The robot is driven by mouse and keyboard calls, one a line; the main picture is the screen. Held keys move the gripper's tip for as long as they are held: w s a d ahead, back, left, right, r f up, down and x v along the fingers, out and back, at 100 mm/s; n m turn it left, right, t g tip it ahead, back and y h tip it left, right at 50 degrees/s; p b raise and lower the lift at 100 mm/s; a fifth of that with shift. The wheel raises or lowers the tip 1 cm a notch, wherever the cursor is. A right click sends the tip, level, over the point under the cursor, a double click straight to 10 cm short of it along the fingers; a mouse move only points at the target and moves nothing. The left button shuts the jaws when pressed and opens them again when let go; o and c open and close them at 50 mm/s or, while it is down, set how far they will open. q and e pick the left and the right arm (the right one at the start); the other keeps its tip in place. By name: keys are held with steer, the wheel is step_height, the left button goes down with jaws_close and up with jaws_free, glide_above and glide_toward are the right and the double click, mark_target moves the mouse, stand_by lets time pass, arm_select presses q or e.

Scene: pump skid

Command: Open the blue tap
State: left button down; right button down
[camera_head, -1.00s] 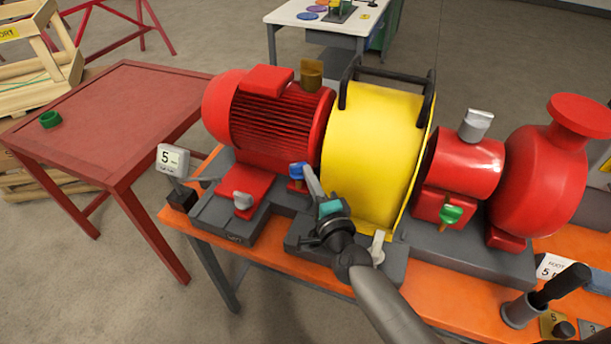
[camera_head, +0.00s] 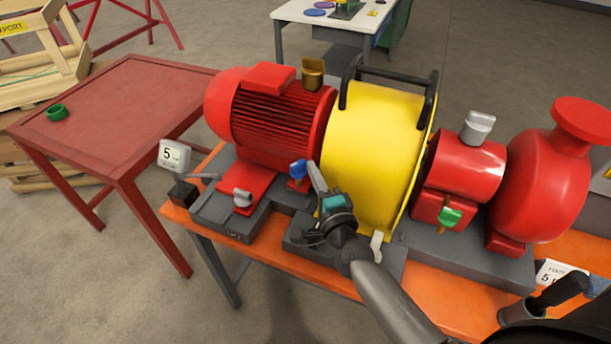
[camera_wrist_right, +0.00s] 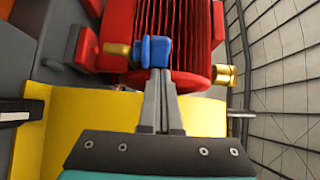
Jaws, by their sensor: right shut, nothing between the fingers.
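The blue tap (camera_head: 298,169) sits on a brass stem low on the front, between the red motor and the yellow guard. In the right wrist view its blue handle (camera_wrist_right: 156,51) is just beyond my fingertips, with brass to its left. My right gripper (camera_head: 313,170) is shut and empty, its tips close beside the handle's right side. In the right wrist view the closed fingers (camera_wrist_right: 160,78) point at the handle's lower edge; I cannot tell whether they touch it. My left gripper is not in view.
The yellow guard (camera_head: 372,140) stands close beside my right gripper. The red motor (camera_head: 280,125) is behind the tap. A green tap (camera_head: 449,217) and grey levers (camera_head: 242,198) are on the same skid. A red table (camera_head: 115,110) with a green ring stands left.

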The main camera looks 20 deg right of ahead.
stand_by(0.7)
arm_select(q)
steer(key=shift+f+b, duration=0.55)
arm_select(e)
steer(key=s, duration=1.5)
steer(key=shift+a, duration=0.45)
steer(key=shift+a, duration=0.1)
